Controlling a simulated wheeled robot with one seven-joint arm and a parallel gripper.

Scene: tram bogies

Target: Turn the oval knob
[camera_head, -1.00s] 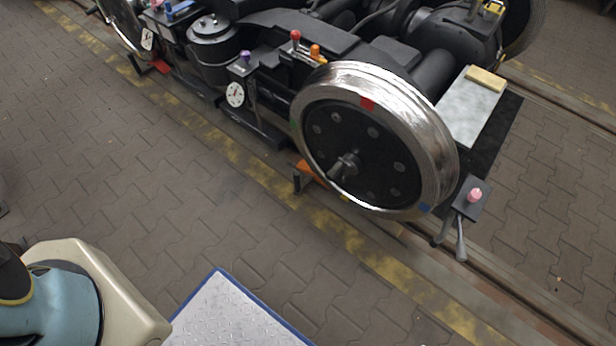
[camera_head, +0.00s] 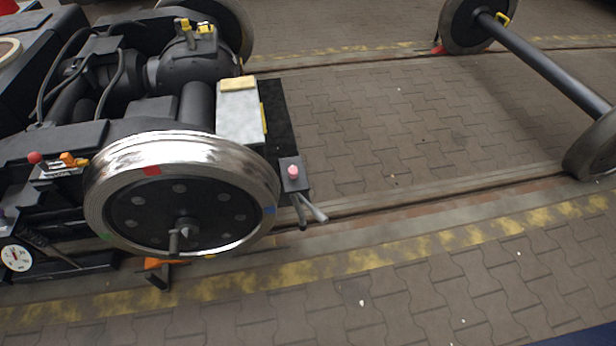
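I cannot tell for sure which part is the oval knob. A small pink knob (camera_head: 293,171) stands on a dark box (camera_head: 289,183) at the right end of the bogie, with grey levers (camera_head: 312,209) below it. A red ball-topped lever (camera_head: 36,158) and an orange handle (camera_head: 72,160) stand on the bogie side at the left. A small handle (camera_head: 174,240) projects from the hub of the shiny wheel (camera_head: 181,152). My gripper is not in view.
A white round gauge (camera_head: 17,257) sits at the far left. A loose wheelset with a long axle (camera_head: 548,66) stands at the upper right. An orange wedge (camera_head: 160,265) lies by the wheel. Paving in front of the rail (camera_head: 430,290) is clear.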

